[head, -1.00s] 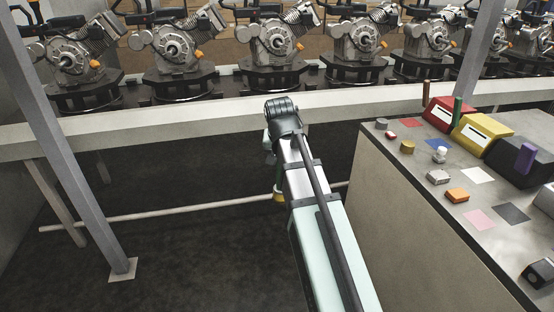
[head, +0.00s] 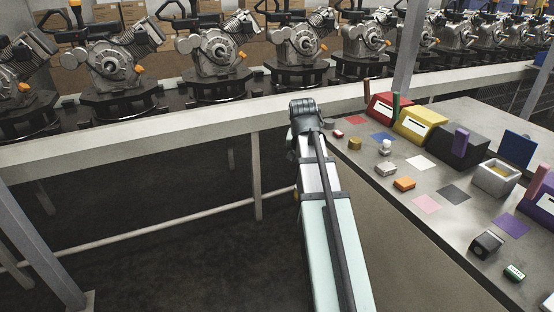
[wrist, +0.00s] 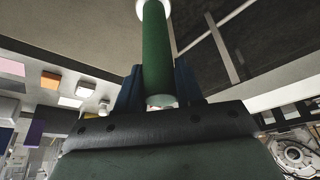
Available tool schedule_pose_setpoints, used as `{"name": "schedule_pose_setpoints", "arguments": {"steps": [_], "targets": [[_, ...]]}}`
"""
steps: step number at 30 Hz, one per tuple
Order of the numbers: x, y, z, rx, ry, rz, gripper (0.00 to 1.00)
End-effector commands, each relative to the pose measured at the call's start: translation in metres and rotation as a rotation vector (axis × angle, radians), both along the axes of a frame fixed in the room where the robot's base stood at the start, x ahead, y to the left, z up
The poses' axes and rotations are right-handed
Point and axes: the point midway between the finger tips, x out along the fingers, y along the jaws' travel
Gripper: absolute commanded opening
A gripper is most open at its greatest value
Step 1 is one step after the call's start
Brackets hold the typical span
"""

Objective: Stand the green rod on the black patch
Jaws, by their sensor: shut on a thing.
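The green rod (wrist: 157,50) shows in the wrist view, a dark green cylinder with pale ends. My gripper (wrist: 158,86) is shut on it, with a blue finger on each side near the rod's lower end in the picture. In the head view my own arm hides the gripper and the held rod. The black patch (head: 453,194) is a dark grey square lying flat and bare on the grey table (head: 400,238) at the right. My arm is left of the table's near edge in that view.
Patches, small blocks and an orange block (head: 404,184) lie around the black patch. A red box (head: 383,109), yellow box (head: 415,125), black box (head: 455,150) and open grey box (head: 495,179) line the far side. Engines on a conveyor (head: 150,137) stand behind.

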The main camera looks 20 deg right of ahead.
Motion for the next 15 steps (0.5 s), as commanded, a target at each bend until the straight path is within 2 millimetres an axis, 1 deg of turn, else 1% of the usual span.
{"name": "schedule_pose_setpoints", "arguments": {"steps": [1,8,15], "targets": [[-0.005,-0.017,0.001,0.0,-0.001,-0.027,0.0],[-0.028,-0.085,0.003,0.0,-0.001,-0.134,0.0],[-0.058,-0.155,0.007,0.0,-0.001,-0.247,0.0]]}}
